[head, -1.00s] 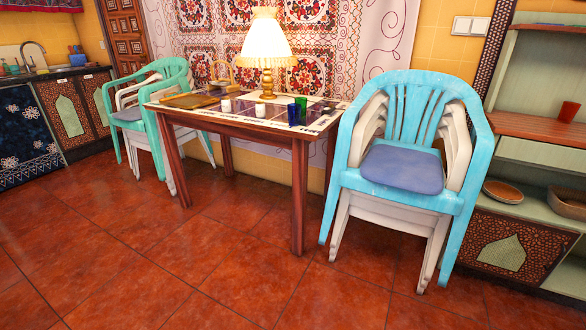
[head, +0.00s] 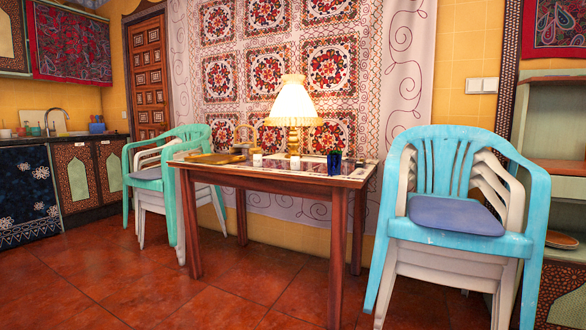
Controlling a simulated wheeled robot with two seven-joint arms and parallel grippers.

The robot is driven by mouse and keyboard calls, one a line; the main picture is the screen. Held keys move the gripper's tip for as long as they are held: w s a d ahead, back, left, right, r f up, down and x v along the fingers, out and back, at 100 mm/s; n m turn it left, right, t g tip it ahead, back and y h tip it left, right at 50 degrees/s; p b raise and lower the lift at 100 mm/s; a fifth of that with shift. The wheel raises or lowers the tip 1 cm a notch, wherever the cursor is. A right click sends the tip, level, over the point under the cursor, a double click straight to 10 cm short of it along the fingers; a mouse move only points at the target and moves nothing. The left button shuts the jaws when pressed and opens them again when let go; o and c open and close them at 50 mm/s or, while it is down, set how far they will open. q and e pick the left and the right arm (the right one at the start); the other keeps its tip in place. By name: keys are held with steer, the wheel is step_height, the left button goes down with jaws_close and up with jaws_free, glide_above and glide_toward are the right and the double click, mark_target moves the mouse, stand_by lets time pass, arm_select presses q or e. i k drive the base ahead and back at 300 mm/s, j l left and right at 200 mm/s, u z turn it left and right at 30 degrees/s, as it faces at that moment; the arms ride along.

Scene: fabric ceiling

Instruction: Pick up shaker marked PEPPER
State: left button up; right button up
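A wooden table (head: 270,182) stands against the wall in the middle of the head view. A small white object (head: 257,159) stands on it, left of the lit lamp (head: 294,112). It is too small to tell whether it is a shaker, and no PEPPER marking can be read. A dark blue glass (head: 334,163) stands near the right end of the tabletop. Neither of my grippers is in view.
Stacked chairs with a light-blue one on top (head: 455,210) stand right of the table. Green and white stacked chairs (head: 150,172) stand at its left. A shelf unit (head: 550,130) is at the far right. The tiled floor (head: 230,298) in front is clear.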

mark_target(258, 162)
steer(key=i+j+z, duration=0.15)
steer(key=j, duration=0.35)
steer(key=i+j+z, duration=0.2)
steer(key=j, duration=0.35)
steer(key=i+j+z, duration=0.15)
steer(key=i+j, duration=0.15)
steer(key=j, duration=0.3)
steer(key=i+j+z, duration=0.15)
steer(key=j, duration=0.45)
steer(key=i+j+z, duration=0.2)
steer(key=j, duration=0.4)
steer(key=j+z, duration=0.15)
steer(key=j, duration=0.45)
